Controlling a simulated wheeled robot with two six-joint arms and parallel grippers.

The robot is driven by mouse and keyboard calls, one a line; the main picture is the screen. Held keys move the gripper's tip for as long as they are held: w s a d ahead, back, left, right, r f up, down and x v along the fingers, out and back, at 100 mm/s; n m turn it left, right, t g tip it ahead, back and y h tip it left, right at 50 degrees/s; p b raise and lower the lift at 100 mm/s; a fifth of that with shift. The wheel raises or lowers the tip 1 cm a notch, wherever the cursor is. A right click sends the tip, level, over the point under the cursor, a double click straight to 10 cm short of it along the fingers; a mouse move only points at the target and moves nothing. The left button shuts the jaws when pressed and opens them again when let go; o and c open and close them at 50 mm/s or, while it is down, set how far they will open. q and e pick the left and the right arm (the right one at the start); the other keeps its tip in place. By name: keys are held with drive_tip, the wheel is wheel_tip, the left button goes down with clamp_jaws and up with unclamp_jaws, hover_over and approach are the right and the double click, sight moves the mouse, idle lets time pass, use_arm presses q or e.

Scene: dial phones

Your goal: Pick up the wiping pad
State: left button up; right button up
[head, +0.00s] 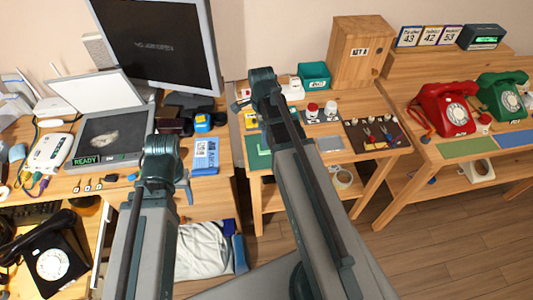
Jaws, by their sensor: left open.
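I cannot tell for certain which item is the wiping pad. A small flat grey square (330,144) lies at the front of the middle table. A blue-and-white flat packet (206,156) lies at the right front of the left desk. My left gripper (184,186) is open at the desk's front edge, below the packet, partly hidden by its own arm. It appears to hold nothing. My right arm reaches up over the middle table, and its wrist hides part of the table's left side. The fingers of my right gripper are not clear there.
A green mat (256,158), red and white jars and a tray of small tools (375,134) share the middle table (349,165). Red (444,107) and green phones (503,97) stand right.

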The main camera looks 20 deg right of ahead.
use_arm(q)
drive_tip(key=shift+f+b, duration=0.4)
drive_tip(key=shift+f, duration=0.5)
use_arm(e)
drive_tip(key=shift+f, duration=0.9)
drive_tip(key=f+b, duration=0.5)
drive_tip(key=shift+d+f, duration=0.15)
drive_tip(key=shift+d, duration=0.05)
use_arm(q)
wheel_tip(320, 180, down, 5)
drive_tip(key=shift+f, duration=0.1)
use_arm(e)
drive_tip(key=c, duration=1.5)
use_arm(q)
drive_tip(key=shift+r, duration=0.2)
use_arm(e)
drive_tip(key=shift+o, duration=0.2)
drive_tip(key=shift+r, duration=0.2)
